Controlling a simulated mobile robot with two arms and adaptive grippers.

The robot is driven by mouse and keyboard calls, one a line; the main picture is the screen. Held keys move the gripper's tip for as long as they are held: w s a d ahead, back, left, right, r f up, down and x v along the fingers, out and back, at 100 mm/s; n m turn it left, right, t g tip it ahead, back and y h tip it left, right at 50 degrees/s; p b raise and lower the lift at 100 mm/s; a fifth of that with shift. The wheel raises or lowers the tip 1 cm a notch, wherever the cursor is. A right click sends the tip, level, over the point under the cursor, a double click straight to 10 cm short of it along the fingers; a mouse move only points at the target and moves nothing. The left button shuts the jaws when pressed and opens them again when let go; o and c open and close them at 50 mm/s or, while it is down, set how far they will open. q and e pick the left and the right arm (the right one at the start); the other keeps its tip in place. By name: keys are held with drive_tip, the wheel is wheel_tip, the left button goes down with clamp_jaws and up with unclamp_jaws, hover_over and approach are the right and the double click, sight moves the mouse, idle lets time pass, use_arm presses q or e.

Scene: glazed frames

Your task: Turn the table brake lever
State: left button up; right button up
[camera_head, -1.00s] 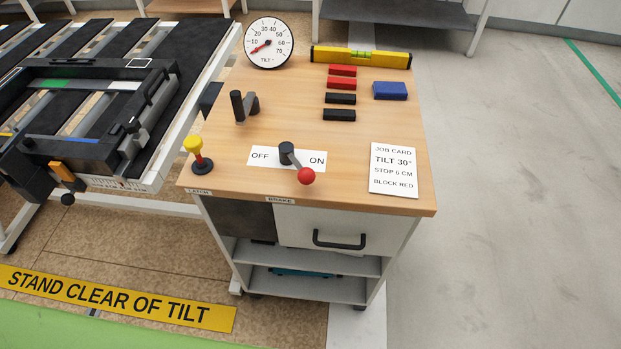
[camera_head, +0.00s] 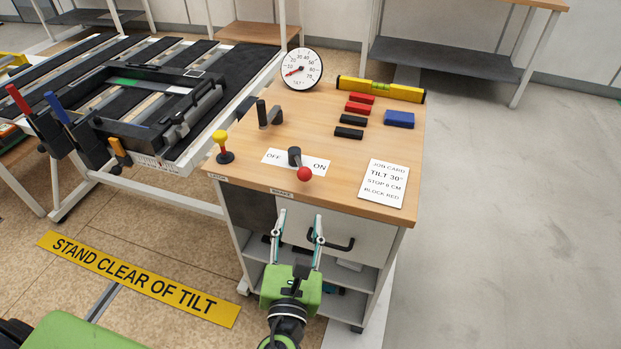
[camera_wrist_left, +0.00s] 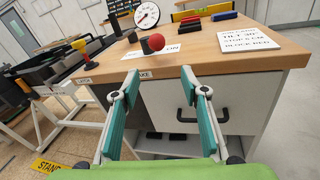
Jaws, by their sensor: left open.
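The brake lever (camera_head: 304,173) has a dark pivot post and a red ball knob, and stands on the wooden cabinet top by the OFF/ON label (camera_head: 318,165). Its knob points toward the front edge, near ON. The knob also shows in the left wrist view (camera_wrist_left: 153,43), beyond my fingers. My left gripper (camera_head: 298,222) is open and empty, in front of the cabinet below the top's front edge. Its teal-padded fingers are spread wide in the left wrist view (camera_wrist_left: 161,80). It is apart from the lever. My right gripper is not in view.
A yellow knob (camera_head: 222,140) stands left of the lever, and a black crank (camera_head: 268,114) behind it. A tilt gauge (camera_head: 302,69), coloured blocks, a yellow level (camera_head: 380,90) and a job card (camera_head: 384,183) share the top. A drawer handle (camera_head: 330,241) juts out near my left gripper.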

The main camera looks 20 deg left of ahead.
sight(304, 180)
use_arm(q)
drive_tip(key=w+a, duration=0.1)
drive_tip(key=w, duration=0.3)
drive_tip(key=w+r+p, duration=0.1)
drive_tip(key=w, duration=0.3)
drive_tip(key=w+a, duration=0.1)
drive_tip(key=w, duration=0.4)
drive_tip(key=shift+a+r+p, duration=0.3)
drive_tip(key=shift+a+r, duration=0.05)
drive_tip(key=shift+r, duration=0.05)
clamp_jaws()
